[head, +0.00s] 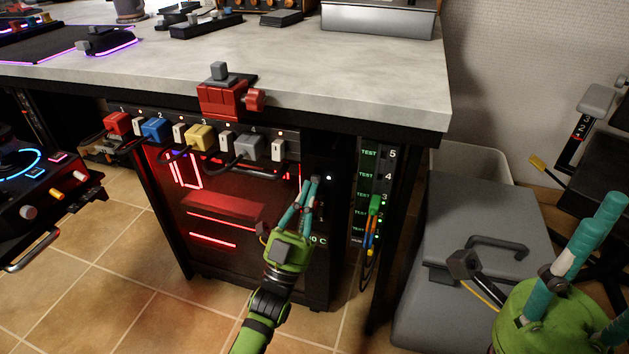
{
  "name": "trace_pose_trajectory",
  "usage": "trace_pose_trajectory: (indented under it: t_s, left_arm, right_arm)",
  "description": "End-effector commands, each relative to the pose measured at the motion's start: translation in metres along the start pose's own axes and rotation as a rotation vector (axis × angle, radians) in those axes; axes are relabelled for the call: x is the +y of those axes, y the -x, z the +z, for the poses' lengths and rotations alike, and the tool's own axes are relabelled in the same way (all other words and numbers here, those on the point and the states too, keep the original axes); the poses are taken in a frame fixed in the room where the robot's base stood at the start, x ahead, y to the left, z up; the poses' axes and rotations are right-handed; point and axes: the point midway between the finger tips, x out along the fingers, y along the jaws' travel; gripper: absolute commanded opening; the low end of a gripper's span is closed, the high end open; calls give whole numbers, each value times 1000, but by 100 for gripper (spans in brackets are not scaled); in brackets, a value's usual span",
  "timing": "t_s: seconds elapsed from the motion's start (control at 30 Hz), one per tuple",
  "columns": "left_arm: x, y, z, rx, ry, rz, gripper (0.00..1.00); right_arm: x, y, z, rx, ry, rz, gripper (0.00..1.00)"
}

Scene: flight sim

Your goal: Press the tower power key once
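The tower (240,215) is a dark case with a red glowing front, standing on the floor under the desk. A small white light (329,178) shows on its dark right-hand strip; I cannot tell for sure whether this marks the power key. My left gripper (313,180) is in front of that strip, its teal fingers together and pointing up, the tips just left of the light. Nothing shows between them, and contact cannot be told. The gripper hides part of the strip. My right gripper (618,262) is at the lower right, fingers spread, partly cut off and empty.
A row of coloured plugs (200,137) with cables hangs under the desk edge (300,122). A red clamp (222,97) grips the desk. A TEST panel (367,185) stands right of the tower. A grey case (480,230) and a bin stand further right. Tiled floor lies open at lower left.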

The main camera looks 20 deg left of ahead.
Motion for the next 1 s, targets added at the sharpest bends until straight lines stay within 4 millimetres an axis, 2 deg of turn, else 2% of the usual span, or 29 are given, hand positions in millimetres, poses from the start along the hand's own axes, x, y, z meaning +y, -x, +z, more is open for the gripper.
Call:
trace_pose_trajectory:
  t_s: [1.0]
  left_arm:
    - [3, -6, 6, -1, 0, 0, 0]
  right_arm:
    - [0, 3, 0, -1, 0, 0, 40]
